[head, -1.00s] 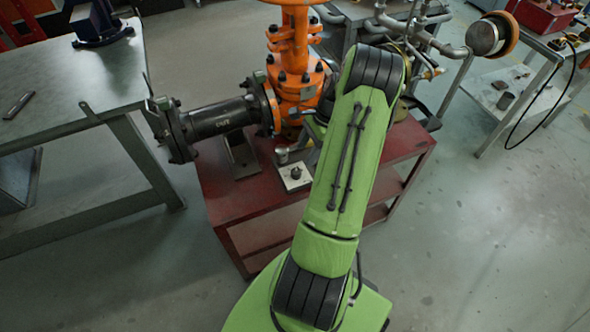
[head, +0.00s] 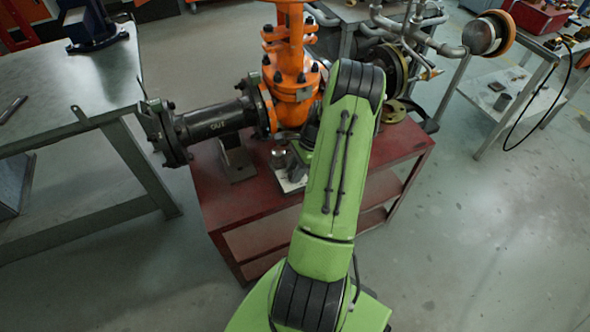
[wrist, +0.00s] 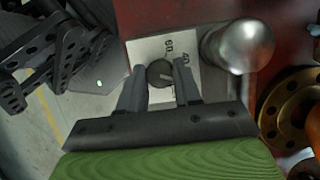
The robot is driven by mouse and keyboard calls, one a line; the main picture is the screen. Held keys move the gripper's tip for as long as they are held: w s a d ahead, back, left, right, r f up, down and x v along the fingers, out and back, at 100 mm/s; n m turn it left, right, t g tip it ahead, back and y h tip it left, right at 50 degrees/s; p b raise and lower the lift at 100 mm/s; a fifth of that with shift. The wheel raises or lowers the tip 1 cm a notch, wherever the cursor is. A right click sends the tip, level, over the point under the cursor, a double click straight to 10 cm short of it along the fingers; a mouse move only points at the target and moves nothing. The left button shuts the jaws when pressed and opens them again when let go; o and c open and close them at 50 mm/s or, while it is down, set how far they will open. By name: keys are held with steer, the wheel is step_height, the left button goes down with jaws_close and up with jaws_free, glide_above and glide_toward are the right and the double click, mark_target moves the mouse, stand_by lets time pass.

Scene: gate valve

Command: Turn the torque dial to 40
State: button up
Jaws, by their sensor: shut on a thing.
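The torque dial (wrist: 160,72) is a small dark round knob on a pale plate (wrist: 150,50) marked with numbers; "60" and part of "40" can be read in the wrist view. A light pointer line shows on the knob, but its exact reading is unclear. My gripper (wrist: 160,84) is at the dial, its two dark fingers closed on either side of the knob. In the head view the plate (head: 289,184) shows beside my green arm, which hides the gripper and most of the dial.
A metal cylinder (wrist: 236,48) stands right beside the plate. The orange gate valve (head: 292,85) and its black pipe (head: 215,122) rise behind on the red cart (head: 240,205). A brass flange (wrist: 292,106) lies to the right. A grey table (head: 80,80) stands at left.

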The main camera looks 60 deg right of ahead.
steer(key=shift+c, duration=0.5)
steer(key=n+g+p, duration=0.1)
steer(key=n, duration=0.2)
steer(key=shift+w+n+y, duration=0.15)
steer(key=shift+n+y, duration=0.15)
steer(key=shift+n, duration=0.1)
steer(key=n+g+p, duration=0.1)
steer(key=n+g, duration=0.1)
steer(key=n, duration=0.2)
steer(key=shift+w+n, duration=0.1)
steer(key=shift+n, duration=0.3)
steer(key=o, duration=1)
steer(key=shift+o, duration=0.2)
